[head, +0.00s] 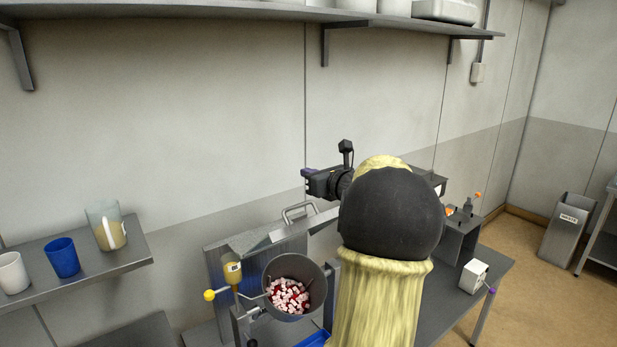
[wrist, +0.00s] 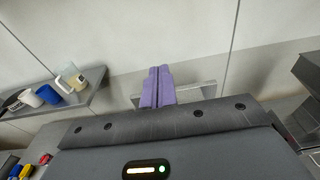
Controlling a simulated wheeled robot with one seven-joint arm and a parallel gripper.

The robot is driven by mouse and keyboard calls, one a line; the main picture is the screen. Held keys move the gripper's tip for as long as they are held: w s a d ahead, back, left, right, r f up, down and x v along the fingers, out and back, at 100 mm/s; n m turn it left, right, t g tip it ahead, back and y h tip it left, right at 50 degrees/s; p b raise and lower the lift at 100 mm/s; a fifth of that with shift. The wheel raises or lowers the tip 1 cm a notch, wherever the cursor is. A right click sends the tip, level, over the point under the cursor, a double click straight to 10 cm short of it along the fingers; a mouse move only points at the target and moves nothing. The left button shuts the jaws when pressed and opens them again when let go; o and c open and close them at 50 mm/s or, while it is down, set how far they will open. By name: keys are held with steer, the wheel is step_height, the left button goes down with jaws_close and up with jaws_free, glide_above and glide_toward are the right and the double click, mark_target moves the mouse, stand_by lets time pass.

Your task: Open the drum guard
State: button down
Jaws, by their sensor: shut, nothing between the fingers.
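The drum (head: 294,285) is a grey round tub, its mouth showing, with many small white, pink and red pieces inside. A grey sloped panel (head: 285,234) with a metal loop handle (head: 299,207) lies behind the drum; it looks like the guard, but I cannot tell how far it is open. My gripper (head: 306,176) is above and slightly right of the handle, apparently apart from it. Its purple fingers are together and empty in the wrist view (wrist: 157,87). A pale metal bar (wrist: 190,94) shows behind them there. My arm hides the machine's right side.
A yellow-knobbed lever (head: 210,295) sticks out left of the drum. A shelf (head: 125,262) at left carries a white cup, a blue cup (head: 62,257) and a jug (head: 107,228). A white box (head: 473,276) stands on the table at right. A long shelf (head: 200,12) runs above.

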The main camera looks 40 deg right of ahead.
steer(key=shift+a, duration=0.1)
steer(key=w+a+f+n+g+y, duration=0.1)
steer(key=a+f+n, duration=0.1)
steer(key=a+f, duration=0.1)
steer(key=w+a+f+n+g+y+b, duration=0.1)
steer(key=a+f+n, duration=0.1)
steer(key=a, duration=0.3)
steer(key=a+f+n+g+y, duration=0.1)
steer(key=a+f+n, duration=0.1)
steer(key=a+f, duration=0.2)
steer(key=shift+w+f, duration=0.1)
steer(key=shift+w, duration=0.3)
steer(key=s+a+f+n+g+y+b, duration=0.25)
steer(key=a+f+n+g, duration=0.25)
steer(key=a+f+n, duration=0.45)
steer(key=s+a+f+n+g+h+b, duration=0.3)
steer(key=s+a+f+n+g+b, duration=0.2)
steer(key=s+a+f+n, duration=1.1)
steer(key=a+n, duration=0.2)
steer(key=n, duration=0.4)
steer(key=shift+s+a+f+g, duration=0.2)
steer(key=shift+s+f+g, duration=0.1)
steer(key=shift+g, duration=0.1)
steer(key=shift+h, duration=0.25)
